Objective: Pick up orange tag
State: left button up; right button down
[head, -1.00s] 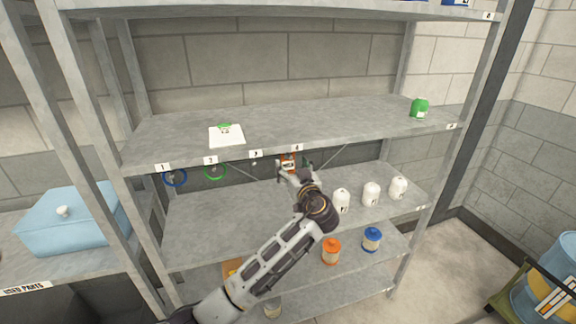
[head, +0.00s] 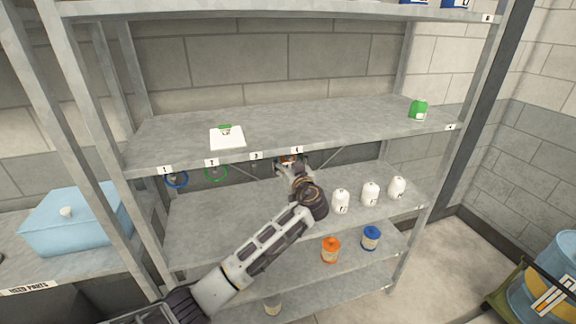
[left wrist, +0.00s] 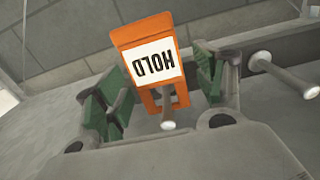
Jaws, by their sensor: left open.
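The orange tag (left wrist: 154,57) has a white label reading HOLD, upside down in the left wrist view. It hangs at a pale peg (left wrist: 168,115) and sits between the two green finger pads of my left gripper (left wrist: 160,92). The gripper is open, with a visible gap on the tag's right side; contact on the left side is unclear. In the head view only a small part of the orange tag (head: 288,158) shows under the shelf edge near label 4, above my left gripper (head: 290,166). My right gripper is out of view.
A second peg (left wrist: 285,72) sticks out right of the gripper. White bottles (head: 341,201) stand on the shelf below, right of my arm. A clipboard (head: 227,139) lies on the shelf above.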

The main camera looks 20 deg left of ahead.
pick_arm(q)
jog(key=shift+w+a, duration=0.1)
jog(key=shift+w, duration=0.05)
jog(key=c, duration=0.9)
